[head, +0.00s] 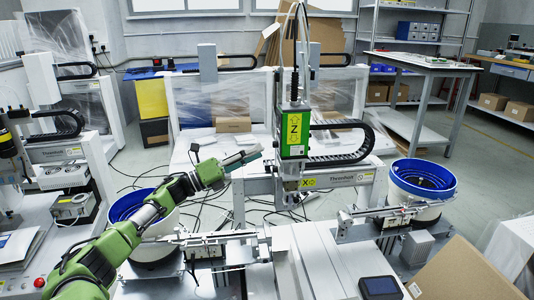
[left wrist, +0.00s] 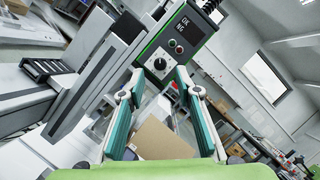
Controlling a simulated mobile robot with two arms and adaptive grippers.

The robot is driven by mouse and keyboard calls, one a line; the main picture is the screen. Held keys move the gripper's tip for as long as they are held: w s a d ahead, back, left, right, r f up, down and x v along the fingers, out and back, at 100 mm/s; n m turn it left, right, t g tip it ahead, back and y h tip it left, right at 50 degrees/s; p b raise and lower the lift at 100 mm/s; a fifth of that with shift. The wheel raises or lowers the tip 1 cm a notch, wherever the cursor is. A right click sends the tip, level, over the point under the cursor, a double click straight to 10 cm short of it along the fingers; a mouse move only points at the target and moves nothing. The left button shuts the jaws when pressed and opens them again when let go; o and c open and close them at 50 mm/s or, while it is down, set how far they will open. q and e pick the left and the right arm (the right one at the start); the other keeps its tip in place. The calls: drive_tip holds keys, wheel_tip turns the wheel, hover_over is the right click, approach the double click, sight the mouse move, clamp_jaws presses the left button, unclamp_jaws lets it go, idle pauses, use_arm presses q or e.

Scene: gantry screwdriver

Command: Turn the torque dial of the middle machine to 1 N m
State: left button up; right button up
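The middle machine is a gantry screwdriver with a green-and-black Z unit (head: 293,132) in the head view. In the left wrist view, a dark control box (left wrist: 181,37) with a green edge and OK and NG labels carries a round dial (left wrist: 159,64). The dial's setting is too small to read. My left gripper (head: 252,156) is left of the Z unit in the head view. In the left wrist view its teal fingers (left wrist: 158,76) are spread apart, with nothing between them; the dial appears between the fingertips, and contact cannot be told. My right gripper is not in view.
Blue-rimmed bowl feeders stand left (head: 117,207) and right (head: 423,166) of the machine's rails. A cardboard box (head: 468,272) and a dark-screened device (head: 380,286) are at the front right. Another gantry machine (head: 72,150) stands at the left. Cables hang above the Z unit.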

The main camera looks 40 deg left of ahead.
sight(275, 145)
use_arm(q)
drive_tip(key=shift+b+x, duration=0.65)
drive_tip(key=shift+x, duration=1.75)
clamp_jaws()
